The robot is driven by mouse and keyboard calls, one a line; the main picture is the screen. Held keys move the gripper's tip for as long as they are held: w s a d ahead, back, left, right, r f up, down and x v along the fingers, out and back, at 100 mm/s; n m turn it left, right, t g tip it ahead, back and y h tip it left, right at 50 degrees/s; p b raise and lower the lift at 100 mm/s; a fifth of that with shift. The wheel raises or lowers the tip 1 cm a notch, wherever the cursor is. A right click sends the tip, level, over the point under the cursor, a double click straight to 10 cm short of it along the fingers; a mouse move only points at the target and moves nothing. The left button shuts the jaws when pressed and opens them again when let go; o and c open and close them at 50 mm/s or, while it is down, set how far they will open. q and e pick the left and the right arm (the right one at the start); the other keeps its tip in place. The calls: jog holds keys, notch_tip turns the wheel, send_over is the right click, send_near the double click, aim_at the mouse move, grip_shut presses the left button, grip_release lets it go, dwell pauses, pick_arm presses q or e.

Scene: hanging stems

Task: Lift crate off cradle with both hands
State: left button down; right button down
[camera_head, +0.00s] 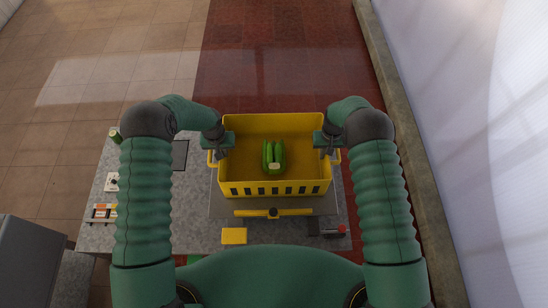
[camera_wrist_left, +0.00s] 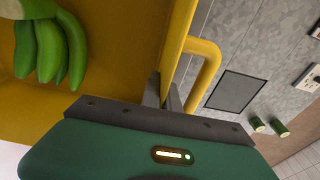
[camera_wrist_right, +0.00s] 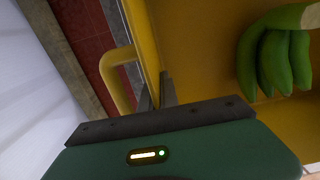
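A yellow crate (camera_head: 275,188) with a slotted front wall sits above a grey plate with a yellow bar (camera_head: 295,212), perhaps the cradle. I cannot tell whether crate and cradle touch. A bunch of green bananas (camera_head: 273,157) lies inside the crate. My left gripper (camera_head: 222,146) is at the crate's left wall; in the left wrist view its fingers (camera_wrist_left: 162,95) close on both sides of the wall, beside the yellow handle (camera_wrist_left: 208,65). My right gripper (camera_head: 325,147) mirrors this at the right wall; its fingers (camera_wrist_right: 156,93) pinch the wall beside the other handle (camera_wrist_right: 115,80). Fingertips are partly hidden.
A grey speckled worktop (camera_head: 190,215) lies under the crate. A pale translucent wall (camera_head: 470,120) stands to the right.

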pick_arm(q)
jog(key=shift+r, duration=0.1)
pick_arm(e)
jog(key=shift+r, duration=0.1)
dwell(0.7)
